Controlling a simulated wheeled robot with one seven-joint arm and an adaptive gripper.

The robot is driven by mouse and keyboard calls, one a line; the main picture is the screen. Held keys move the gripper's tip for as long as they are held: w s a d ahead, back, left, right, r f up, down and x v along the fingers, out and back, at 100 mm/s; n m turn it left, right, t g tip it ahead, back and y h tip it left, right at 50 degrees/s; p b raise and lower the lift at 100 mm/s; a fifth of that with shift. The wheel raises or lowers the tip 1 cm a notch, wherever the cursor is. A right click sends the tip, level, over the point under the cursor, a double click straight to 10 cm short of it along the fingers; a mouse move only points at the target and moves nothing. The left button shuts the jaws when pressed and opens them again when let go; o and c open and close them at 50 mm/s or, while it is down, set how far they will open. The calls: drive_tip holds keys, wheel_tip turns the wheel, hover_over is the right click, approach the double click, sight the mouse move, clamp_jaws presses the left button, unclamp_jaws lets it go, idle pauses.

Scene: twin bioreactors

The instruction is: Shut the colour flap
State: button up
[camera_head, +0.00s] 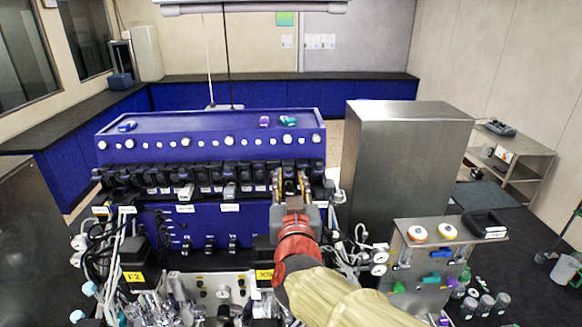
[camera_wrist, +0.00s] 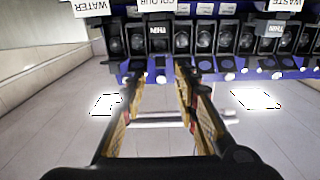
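In the wrist view the labels are upside down. The COLOUR label (camera_wrist: 155,5) hangs at the top edge, above a black pump module (camera_wrist: 158,38) in a row of similar modules. A dark block with pale lettering projects at that module; I cannot tell whether this is the colour flap or how far open it is. My gripper (camera_wrist: 157,72) is open and empty, its two fingers apart and pointing at the row just below this module. In the head view my gripper (camera_head: 290,173) is in front of the right part of the pump row (camera_head: 215,178) and hides some modules.
The WATER label (camera_wrist: 93,5) and WASTE label (camera_wrist: 287,5) flank it in the wrist view. A tall steel cabinet (camera_head: 395,165) stands right of the blue bioreactor housing (camera_head: 210,124). Tubes and cables (camera_head: 100,255) crowd the front left. Floor shows at the right.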

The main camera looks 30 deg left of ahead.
sight(289, 169)
drive_tip(key=p+x, duration=0.1)
drive_tip(key=x, duration=0.5)
drive_tip(key=shift+w+a, duration=0.2)
drive_tip(key=shift+w, duration=0.05)
drive_tip(key=shift+c, duration=0.8)
clamp_jaws()
